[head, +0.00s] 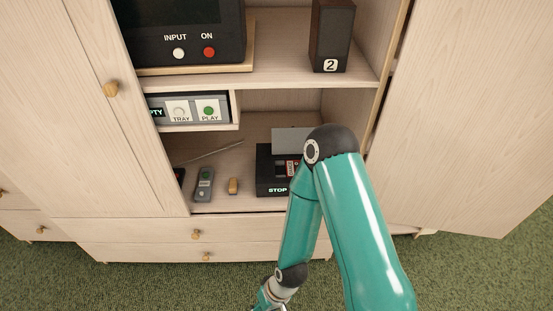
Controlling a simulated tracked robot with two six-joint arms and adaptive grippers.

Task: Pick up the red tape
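No tape that is plainly red can be made out. A small dark object (179,175) with a hint of red lies at the left end of the lower cabinet shelf, partly hidden by the cabinet's left side. A black tape player (268,168) marked STOP stands on the same shelf, with a small red patch on it and a grey flap (291,139) raised behind. My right arm covers the player's right part. That arm bends down to the bottom edge, where its wrist shows and its gripper fingers are cut off. My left gripper is out of view.
A grey remote (204,184) and a small tan piece (233,185) lie on the lower shelf. A thin rod (212,151) lies behind them. Above are a TRAY/PLAY panel (194,108), a black television (190,30) and a speaker (331,35). An open door (465,110) stands right.

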